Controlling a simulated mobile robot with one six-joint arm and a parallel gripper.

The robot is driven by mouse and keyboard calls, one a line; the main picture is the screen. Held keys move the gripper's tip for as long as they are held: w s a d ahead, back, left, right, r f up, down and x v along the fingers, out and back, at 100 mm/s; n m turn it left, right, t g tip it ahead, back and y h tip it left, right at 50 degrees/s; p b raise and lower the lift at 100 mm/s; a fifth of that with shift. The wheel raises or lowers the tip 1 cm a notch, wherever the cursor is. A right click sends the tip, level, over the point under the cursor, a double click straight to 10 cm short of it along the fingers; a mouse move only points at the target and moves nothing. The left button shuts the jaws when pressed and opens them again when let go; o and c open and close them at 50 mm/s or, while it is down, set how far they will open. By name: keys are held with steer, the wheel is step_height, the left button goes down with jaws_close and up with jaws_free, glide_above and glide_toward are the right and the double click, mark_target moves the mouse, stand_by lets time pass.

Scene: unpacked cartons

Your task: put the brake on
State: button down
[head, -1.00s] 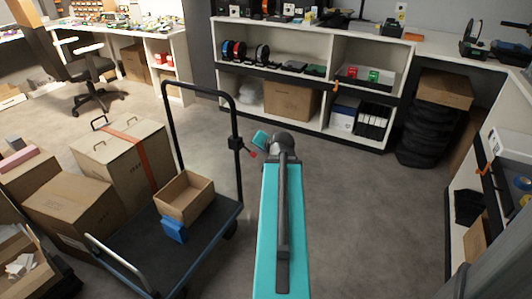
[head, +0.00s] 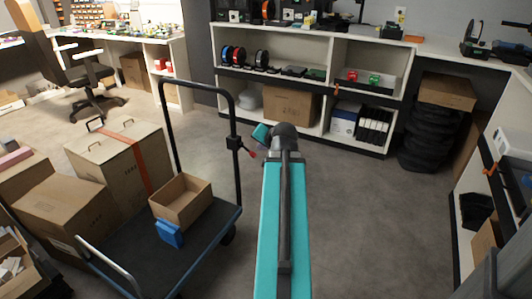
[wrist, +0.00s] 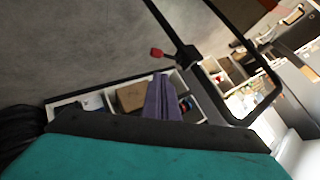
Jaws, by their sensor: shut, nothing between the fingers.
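The platform trolley (head: 197,249) has a black upright push handle (head: 176,134). A black clamp (head: 234,143) on the handle's right post carries a short lever with a red knob (head: 251,154). In the wrist view the red knob (wrist: 157,53) sticks out to the left of the clamp (wrist: 188,58). My gripper (wrist: 161,78) shows there as a narrow purple-grey shape, shut and empty, below the knob and apart from it in the picture. In the head view my teal arm reaches forward just right of the post, and its fingertips are not clear.
An open carton (head: 182,203) and a blue box (head: 169,233) are on the trolley. A strapped carton (head: 118,165) stands to its left. A white shelf unit (head: 300,137) is behind. The floor (head: 350,210) right of my arm is clear.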

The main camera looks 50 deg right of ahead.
steer(key=shift+s+a+r+b, duration=0.1)
steer(key=shift+s+a+b, duration=0.5)
steer(key=shift+b, duration=3.2)
steer(key=shift+s+v, duration=0.2)
steer(key=shift+v, duration=1.2)
steer(key=shift+d, duration=0.15)
